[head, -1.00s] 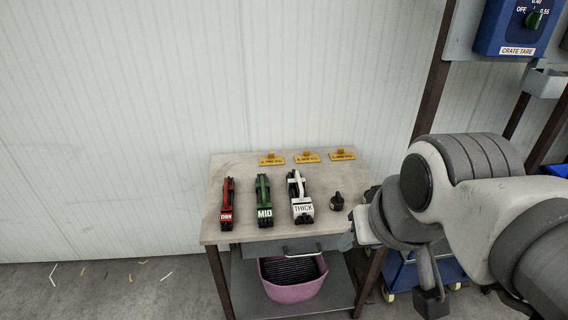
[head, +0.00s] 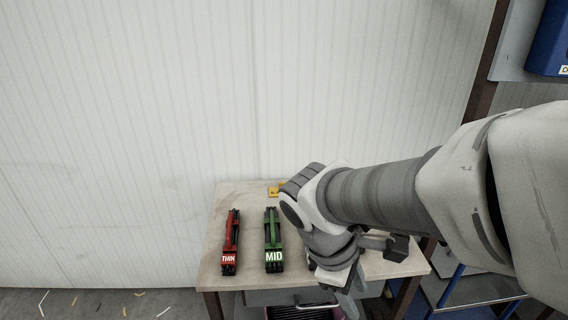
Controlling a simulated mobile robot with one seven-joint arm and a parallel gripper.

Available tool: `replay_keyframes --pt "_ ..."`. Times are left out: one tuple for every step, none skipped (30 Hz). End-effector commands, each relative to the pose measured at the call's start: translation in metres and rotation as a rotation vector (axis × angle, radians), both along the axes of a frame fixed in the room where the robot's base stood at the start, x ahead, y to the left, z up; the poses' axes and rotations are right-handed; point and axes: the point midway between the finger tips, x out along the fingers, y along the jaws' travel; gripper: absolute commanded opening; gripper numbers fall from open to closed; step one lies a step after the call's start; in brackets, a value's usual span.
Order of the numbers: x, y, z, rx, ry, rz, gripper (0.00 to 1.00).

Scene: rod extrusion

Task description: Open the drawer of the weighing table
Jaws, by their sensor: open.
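The weighing table (head: 222,213) has a pale top and dark legs and stands against the white wall in the head view. Its grey drawer (head: 268,298) sits under the front edge of the top and looks shut. The drawer's bar handle (head: 306,305) shows at the bottom of the view. My gripper (head: 350,303) points down in front of the table edge, just right of the handle. It is open and holds nothing that I can see. My arm hides the right part of the table top and part of the drawer front; whether a finger touches the handle I cannot tell.
A red tool marked THIN (head: 230,243) and a green tool marked MID (head: 273,242) lie on the table, left of my wrist. A yellow label (head: 273,191) shows behind them. A blue trolley (head: 470,290) stands right of the table. Short rods lie on the left floor.

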Motion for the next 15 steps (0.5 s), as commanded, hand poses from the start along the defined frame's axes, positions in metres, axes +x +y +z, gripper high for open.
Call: replay_keyframes --pt "0.003 0.002 -0.022 -0.058 0.076 0.100 0.47" --pt "0.004 0.002 -0.030 -0.092 0.118 0.162 0.47" --pt "0.007 0.003 -0.040 -0.138 0.175 0.243 0.47" --pt "0.009 0.004 -0.048 -0.172 0.217 0.304 0.47" --pt "0.012 0.004 -0.056 -0.207 0.260 0.365 0.47" --pt "0.015 0.006 -0.066 -0.252 0.317 0.446 0.47" --pt "0.017 0.007 -0.074 -0.286 0.361 0.507 0.47" --pt "0.020 0.008 -0.081 -0.322 0.404 0.568 0.47" --pt "0.024 0.011 -0.091 -0.367 0.461 0.648 0.47" --pt "0.026 0.013 -0.099 -0.402 0.507 0.707 0.47" --pt "0.029 0.015 -0.107 -0.437 0.552 0.766 0.47" --pt "0.033 0.018 -0.118 -0.484 0.611 0.844 0.47" --pt "0.036 0.021 -0.125 -0.519 0.656 0.901 0.47" --pt "0.039 0.024 -0.134 -0.554 0.700 0.959 0.47" --pt "0.043 0.028 -0.145 -0.603 0.763 1.036 0.47"
